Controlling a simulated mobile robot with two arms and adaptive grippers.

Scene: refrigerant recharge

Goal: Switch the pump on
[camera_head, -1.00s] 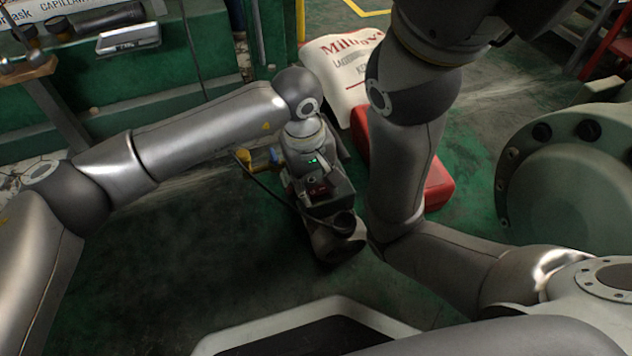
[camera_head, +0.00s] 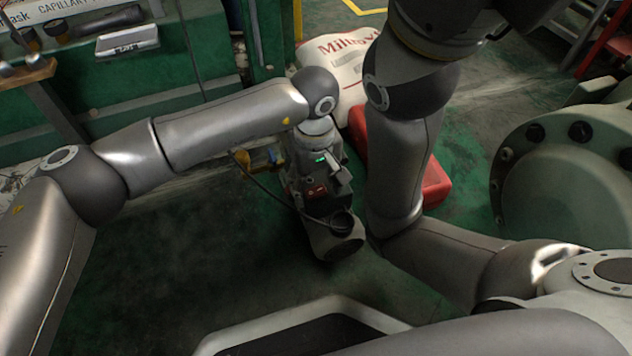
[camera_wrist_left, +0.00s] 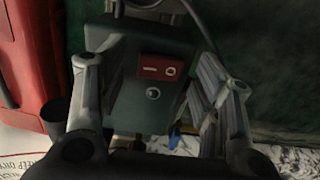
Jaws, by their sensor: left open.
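The pump (camera_head: 333,242) stands on the floor in the middle of the head view, below the end of my left arm. Its red rocker switch (camera_head: 317,191) shows just below my left gripper (camera_head: 328,172). In the left wrist view the red switch (camera_wrist_left: 158,68), marked I and O, sits on a dark green box (camera_wrist_left: 130,105) with a round metal button below it. My left gripper (camera_wrist_left: 160,78) is open and empty, with one finger on each side of the box. Whether a finger touches the box cannot be told. My right gripper is out of view.
A red case (camera_head: 436,186) lies right of the pump, beside a white printed sack (camera_head: 338,55). A black hose or cable (camera_head: 268,190) loops left of the pump. A large green tank (camera_head: 570,190) is at right. The floor at lower left is clear.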

